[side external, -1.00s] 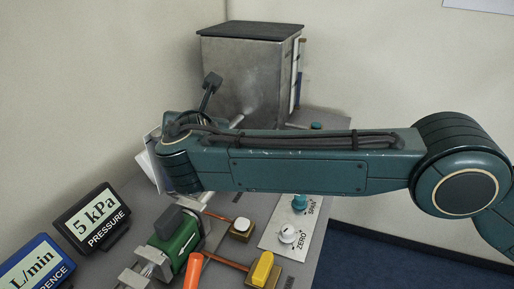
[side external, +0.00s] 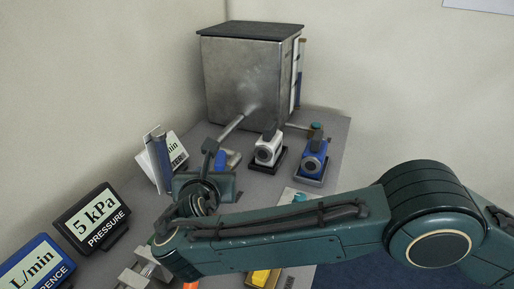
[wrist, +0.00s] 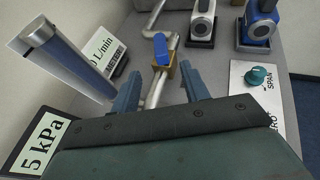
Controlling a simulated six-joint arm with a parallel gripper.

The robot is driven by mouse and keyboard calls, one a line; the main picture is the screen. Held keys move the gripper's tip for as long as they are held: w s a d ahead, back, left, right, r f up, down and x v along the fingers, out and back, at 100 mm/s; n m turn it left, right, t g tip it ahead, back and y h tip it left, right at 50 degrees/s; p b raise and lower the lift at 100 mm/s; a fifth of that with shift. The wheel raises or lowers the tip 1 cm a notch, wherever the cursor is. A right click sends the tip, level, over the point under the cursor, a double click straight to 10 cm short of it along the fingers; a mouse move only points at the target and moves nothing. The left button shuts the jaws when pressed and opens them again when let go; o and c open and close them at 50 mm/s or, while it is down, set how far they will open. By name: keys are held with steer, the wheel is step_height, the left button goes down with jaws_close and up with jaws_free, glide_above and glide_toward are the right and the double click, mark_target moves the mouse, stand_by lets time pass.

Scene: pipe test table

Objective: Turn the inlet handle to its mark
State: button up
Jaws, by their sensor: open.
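A blue handle (wrist: 161,48) sits on a brass valve body (wrist: 165,72) in a bent metal pipe (wrist: 155,92), ahead of my gripper in the wrist view. I see no inlet label or mark on it. The blue handle (side external: 229,160) also shows in the side view, just beyond my gripper. My gripper (wrist: 162,86) is open, its two fingers apart on either side of the pipe and short of the handle, with nothing between them but the pipe view.
A metal box (side external: 250,80) stands at the back. White (side external: 268,148) and blue (side external: 312,160) devices stand to the right of the pipe. A blue-grey cylinder (wrist: 62,58) and displays, including the pressure display (side external: 92,217), stand left.

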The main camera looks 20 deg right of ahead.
mark_target(220, 159)
steer(key=shift+x, duration=6.85)
steer(key=shift+d, duration=0.1)
steer(key=c, duration=1)
